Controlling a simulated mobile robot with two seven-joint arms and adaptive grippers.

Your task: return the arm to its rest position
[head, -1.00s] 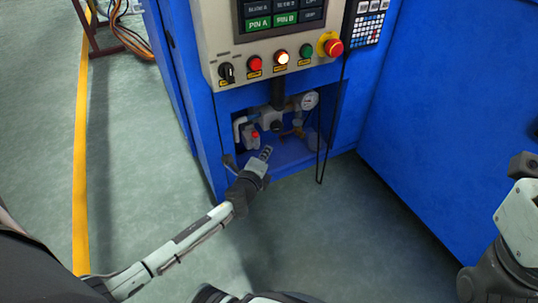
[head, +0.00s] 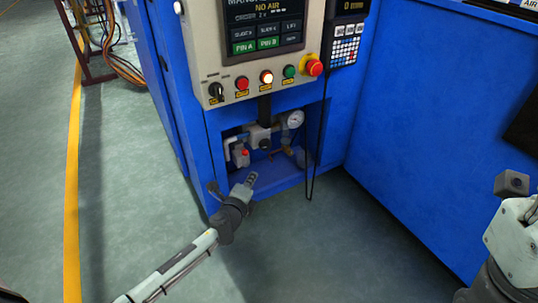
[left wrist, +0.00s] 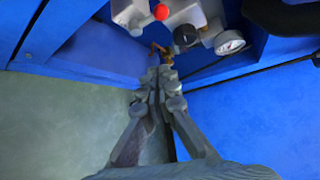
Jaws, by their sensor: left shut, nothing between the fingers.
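My left arm reaches in from the bottom left of the head view. Its gripper (head: 250,182) is in front of the lower opening of the blue machine (head: 178,95), and it is shut and empty. In the left wrist view the fingers of the left gripper (left wrist: 158,80) are together, pointing toward the opening. My right arm shows in part at the right edge of the head view; its gripper is not visible.
The opening holds a pipe assembly with a red knob (head: 244,153) and a pressure gauge (head: 295,119). Above is a control panel (head: 240,65) with lit buttons. A thin black cable (head: 318,150) hangs beside the opening. The green floor (head: 310,250) in front is clear.

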